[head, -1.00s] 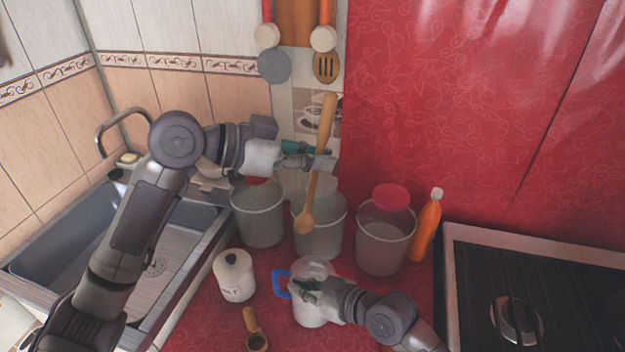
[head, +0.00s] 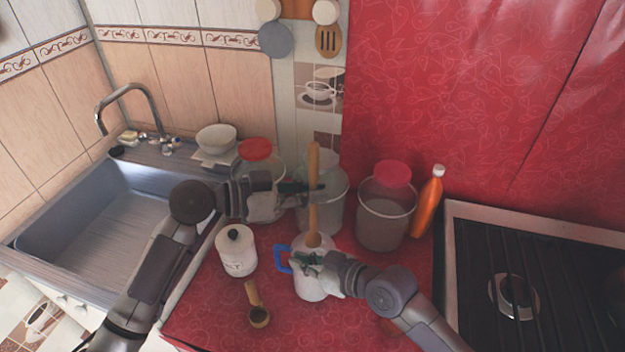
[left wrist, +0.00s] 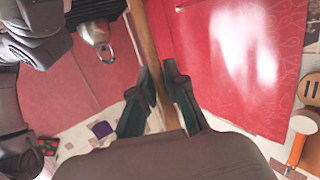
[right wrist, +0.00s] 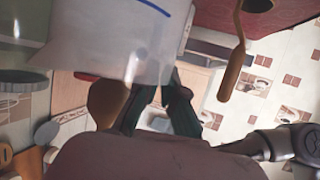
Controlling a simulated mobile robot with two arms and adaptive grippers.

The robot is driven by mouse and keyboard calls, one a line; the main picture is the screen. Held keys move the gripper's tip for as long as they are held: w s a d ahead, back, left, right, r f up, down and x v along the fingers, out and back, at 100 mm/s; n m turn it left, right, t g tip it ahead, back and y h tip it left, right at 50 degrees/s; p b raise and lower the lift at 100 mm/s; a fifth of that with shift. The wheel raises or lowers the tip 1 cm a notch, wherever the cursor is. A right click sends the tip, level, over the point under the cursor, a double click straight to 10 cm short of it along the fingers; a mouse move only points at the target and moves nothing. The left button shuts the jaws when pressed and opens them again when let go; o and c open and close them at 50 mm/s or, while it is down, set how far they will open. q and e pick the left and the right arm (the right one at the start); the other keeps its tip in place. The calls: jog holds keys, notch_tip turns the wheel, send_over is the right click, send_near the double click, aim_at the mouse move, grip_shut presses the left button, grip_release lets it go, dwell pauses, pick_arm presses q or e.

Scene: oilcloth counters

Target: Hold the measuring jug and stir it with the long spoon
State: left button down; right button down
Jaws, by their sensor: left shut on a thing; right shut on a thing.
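The long wooden spoon (head: 314,205) stands upright, bowl down, over the mouth of the measuring jug (head: 311,284). My left gripper (head: 312,187) is shut on its shaft, which also passes between the fingers in the left wrist view (left wrist: 143,38). The jug is pale and translucent with a blue handle on its left. My right gripper (head: 308,260) is shut on the jug's side near the top. In the right wrist view the jug wall (right wrist: 110,40) shows a blue line, and the spoon's bowl (right wrist: 106,100) appears beyond the rim, apparently outside the jug.
Clear jars with red lids, including one at the right (head: 385,215), and an orange bottle (head: 428,205) stand behind. The sink (head: 95,220) is left, the stove (head: 530,270) right.

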aim_at(313, 241)
pick_arm(q)
jog(key=shift+f, duration=7.3)
jog(key=shift+d, duration=0.1)
